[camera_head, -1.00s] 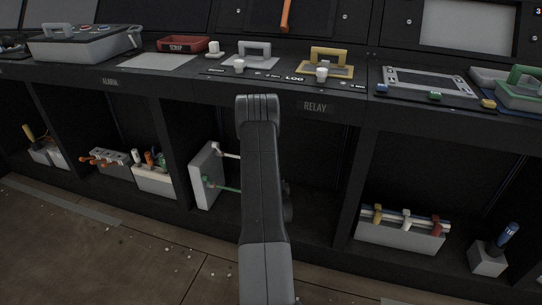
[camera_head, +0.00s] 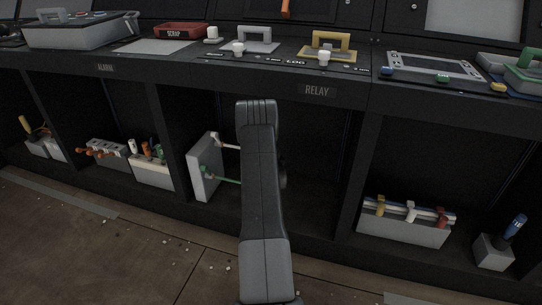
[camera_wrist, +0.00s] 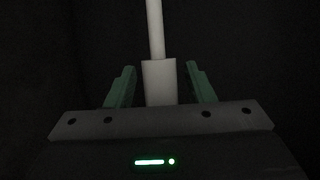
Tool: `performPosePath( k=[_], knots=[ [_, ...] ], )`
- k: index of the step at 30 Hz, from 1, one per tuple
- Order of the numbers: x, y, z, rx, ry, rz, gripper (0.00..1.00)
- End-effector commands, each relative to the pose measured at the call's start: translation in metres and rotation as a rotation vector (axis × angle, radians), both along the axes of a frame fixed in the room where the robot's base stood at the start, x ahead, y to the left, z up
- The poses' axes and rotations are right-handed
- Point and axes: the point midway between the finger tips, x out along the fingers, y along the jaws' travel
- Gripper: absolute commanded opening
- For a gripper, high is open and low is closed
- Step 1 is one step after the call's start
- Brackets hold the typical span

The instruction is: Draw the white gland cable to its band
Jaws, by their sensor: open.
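A white cable (camera_wrist: 154,30) with a thicker white sleeve (camera_wrist: 159,82) runs up the middle of the wrist view. My gripper (camera_wrist: 160,68) is open, with one green finger on each side of the sleeve and a gap on both sides. In the head view, a white cable (camera_head: 228,147) and a green cable (camera_head: 228,181) stick out of a pale upright block (camera_head: 202,170) in the cubby under the RELAY label. Both run behind my arm, which hides my gripper there. I cannot make out the band.
The cubby walls and the counter edge (camera_head: 190,72) enclose the space around my arm. A grey box with coloured clips (camera_head: 405,228) stands in the right cubby. Tool holders (camera_head: 110,152) stand in the left one. The floor in front is clear apart from small bits.

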Motion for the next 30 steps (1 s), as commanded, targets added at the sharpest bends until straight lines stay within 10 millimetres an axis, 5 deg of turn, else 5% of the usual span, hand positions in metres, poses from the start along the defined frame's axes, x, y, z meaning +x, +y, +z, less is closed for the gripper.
performPosePath(
  k=[11, 19, 30],
  knots=[
    [0.006, 0.001, -0.001, 0.000, 0.000, 0.000, 0.49],
    [0.006, 0.000, -0.001, 0.000, 0.000, 0.000, 0.00],
    [-0.002, -0.025, -0.001, -0.001, 0.001, -0.003, 0.00]
  ],
)
